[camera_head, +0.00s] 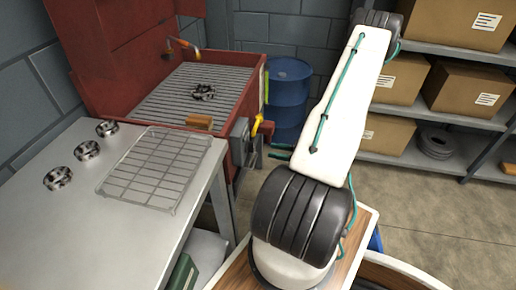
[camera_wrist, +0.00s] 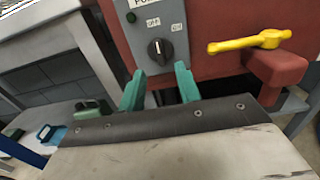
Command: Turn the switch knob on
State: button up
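The switch knob (camera_wrist: 160,51) is black and round with a pale mark, on a grey switch box (camera_wrist: 173,12) in the wrist view. OFF and ON labels sit above it, OFF to the left and ON to the right. The mark points roughly up, nearer OFF than ON. My gripper (camera_wrist: 159,70) has two green fingers spread apart, below and on either side of the knob. Nothing shows between them, and contact with the knob cannot be told. In the head view the grey box (camera_head: 239,140) is seen edge-on and the knob cannot be made out.
A yellow handle (camera_wrist: 250,41) juts out right of the switch box, above a red block (camera_wrist: 282,70). A green lamp (camera_wrist: 131,17) is on the box. A red cabinet (camera_head: 122,105) with a grate stands behind a metal table (camera_head: 110,240). A blue barrel (camera_head: 289,90) stands nearby.

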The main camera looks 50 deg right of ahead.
aim_at(250, 148)
jog(key=x, duration=0.7)
jog(key=shift+w, duration=0.1)
grip_shut()
